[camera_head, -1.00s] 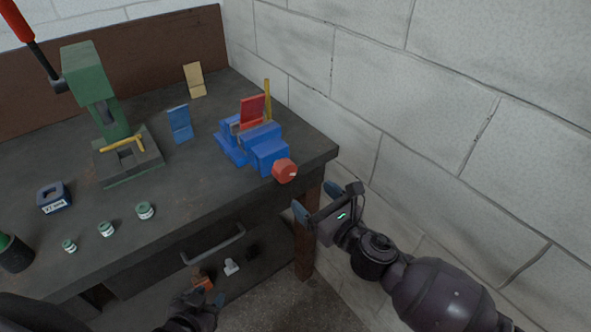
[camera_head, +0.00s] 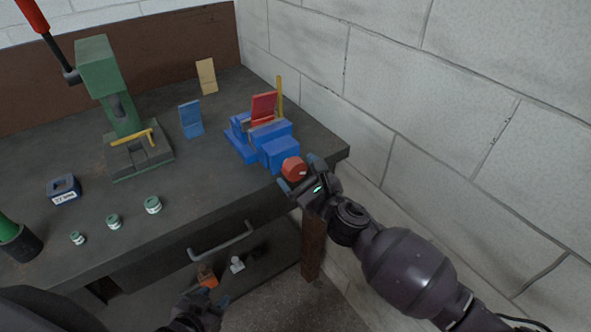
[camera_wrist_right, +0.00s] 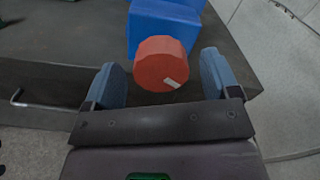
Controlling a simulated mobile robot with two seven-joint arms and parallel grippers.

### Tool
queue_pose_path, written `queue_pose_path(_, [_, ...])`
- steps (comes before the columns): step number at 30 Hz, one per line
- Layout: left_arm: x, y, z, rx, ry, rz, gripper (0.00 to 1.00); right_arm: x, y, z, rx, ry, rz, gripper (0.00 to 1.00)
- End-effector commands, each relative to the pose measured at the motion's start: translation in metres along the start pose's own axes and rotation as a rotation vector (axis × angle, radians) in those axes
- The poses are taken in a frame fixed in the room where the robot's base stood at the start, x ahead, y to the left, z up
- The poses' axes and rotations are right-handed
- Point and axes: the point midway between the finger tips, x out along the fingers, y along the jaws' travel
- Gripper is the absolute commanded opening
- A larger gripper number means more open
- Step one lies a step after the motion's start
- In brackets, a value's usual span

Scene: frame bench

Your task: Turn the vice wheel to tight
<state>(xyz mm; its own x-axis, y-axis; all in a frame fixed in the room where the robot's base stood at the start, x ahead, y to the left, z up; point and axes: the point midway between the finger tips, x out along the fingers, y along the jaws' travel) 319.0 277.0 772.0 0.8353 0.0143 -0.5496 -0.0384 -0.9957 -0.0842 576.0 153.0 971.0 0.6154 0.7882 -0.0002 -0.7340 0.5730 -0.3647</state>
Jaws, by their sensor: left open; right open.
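The blue vice (camera_head: 266,142) stands at the right front corner of the bench. A red piece (camera_head: 263,105) stands in its jaws. Its red wheel (camera_head: 293,168) faces the front, with a white mark at the lower right of its face in the right wrist view (camera_wrist_right: 161,64). My right gripper (camera_head: 301,172) is open, its two blue fingertips on either side of the wheel. In the right wrist view the gripper (camera_wrist_right: 160,82) shows a gap between each finger and the wheel. My left gripper (camera_head: 208,302) is low in front of the bench, open and empty.
A green press (camera_head: 108,85) stands at the back left of the bench (camera_head: 205,188). A blue bracket (camera_head: 191,119), a tan bracket (camera_head: 206,76) and small green-white jars (camera_head: 153,205) stand on the bench. A white block wall (camera_head: 420,110) rises close on the right.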

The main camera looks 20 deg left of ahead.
Motion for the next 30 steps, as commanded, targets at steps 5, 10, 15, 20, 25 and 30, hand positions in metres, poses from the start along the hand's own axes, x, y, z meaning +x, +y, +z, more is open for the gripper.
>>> queue_pose_path(5, [0.003,0.001,0.002,0.001,0.0,0.001,0.43,0.015,0.001,0.0,0.0,0.0,0.0,0.81])
queue_pose_path(10, [0.003,0.001,0.001,0.001,0.002,0.001,0.43,0.019,0.0,0.0,0.0,0.0,0.001,0.81])
queue_pose_path(15, [0.003,0.001,0.001,0.001,0.001,0.001,0.43,0.019,0.0,0.0,0.0,0.0,0.0,0.81])
queue_pose_path(20, [0.003,0.001,0.002,0.001,0.001,0.001,0.43,0.019,0.0,0.0,0.0,0.0,0.0,0.62])
queue_pose_path(25, [0.002,0.001,0.004,0.0,-0.003,0.001,0.43,0.019,0.0,0.0,0.0,0.0,0.0,0.36])
queue_pose_path(30, [0.0,0.0,0.006,0.0,-0.008,0.0,0.43,0.019,0.0,0.0,0.005,0.0,0.0,0.32])
